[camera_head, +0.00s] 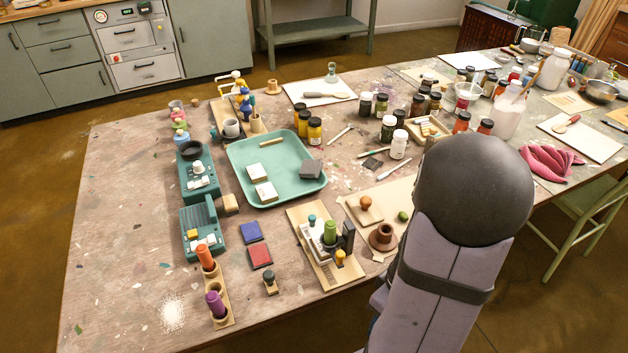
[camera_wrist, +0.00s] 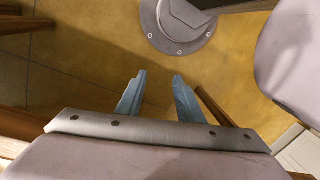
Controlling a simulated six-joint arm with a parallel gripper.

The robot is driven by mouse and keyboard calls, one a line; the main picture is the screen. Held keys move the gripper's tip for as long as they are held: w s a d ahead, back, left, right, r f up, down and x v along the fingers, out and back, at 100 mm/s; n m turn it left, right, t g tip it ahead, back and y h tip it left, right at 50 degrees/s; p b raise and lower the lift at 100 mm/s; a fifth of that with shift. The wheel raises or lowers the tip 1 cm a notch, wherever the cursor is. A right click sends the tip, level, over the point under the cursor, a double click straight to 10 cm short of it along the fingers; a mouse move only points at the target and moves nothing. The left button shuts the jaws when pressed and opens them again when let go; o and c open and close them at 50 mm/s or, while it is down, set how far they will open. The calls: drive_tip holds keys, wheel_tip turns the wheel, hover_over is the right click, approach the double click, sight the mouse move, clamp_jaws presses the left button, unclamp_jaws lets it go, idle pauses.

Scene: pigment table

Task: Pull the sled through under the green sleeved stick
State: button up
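A green sleeved stick (camera_head: 330,232) stands upright on a light wooden board (camera_head: 318,272) at the front middle of the table in the head view. Around it are a pale stepped piece, a dark upright block (camera_head: 348,236), a small teal knob (camera_head: 311,219) and a yellow knob (camera_head: 340,257). Which of these belongs to the sled is too small to tell. My gripper (camera_wrist: 160,75) shows in the wrist view with two blue fingers apart and nothing between them. It is over the floor, away from the board. In the head view my gripper is hidden.
An orange stick (camera_head: 205,256) and a purple stick (camera_head: 215,303) stand in a wooden holder to the left. Red (camera_head: 260,256) and blue (camera_head: 252,232) pads, a small stamp (camera_head: 270,282) and a brown cone-shaped piece (camera_head: 383,238) are near the board. A teal tray (camera_head: 238,158) lies behind.

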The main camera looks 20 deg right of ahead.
drive_tip(key=w+a+r+m+p, duration=0.25)
drive_tip(key=w+r+p, duration=0.4)
drive_tip(key=r, duration=0.35)
drive_tip(key=w+a+r+m+g+p, duration=0.1)
drive_tip(key=w+a+r+m+p, duration=0.15)
drive_tip(key=w+r+p, duration=0.5)
drive_tip(key=w+a+r+m+p, duration=0.1)
drive_tip(key=w+a+r+p, duration=0.2)
drive_tip(key=r+p, duration=0.7)
drive_tip(key=m+g+y+b, duration=0.2)
drive_tip(key=m+b, duration=0.5)
drive_tip(key=b, duration=0.5)
approach(313, 217)
drive_tip(key=shift+p+x, duration=0.7)
drive_tip(key=shift+x, duration=3.05)
clamp_jaws()
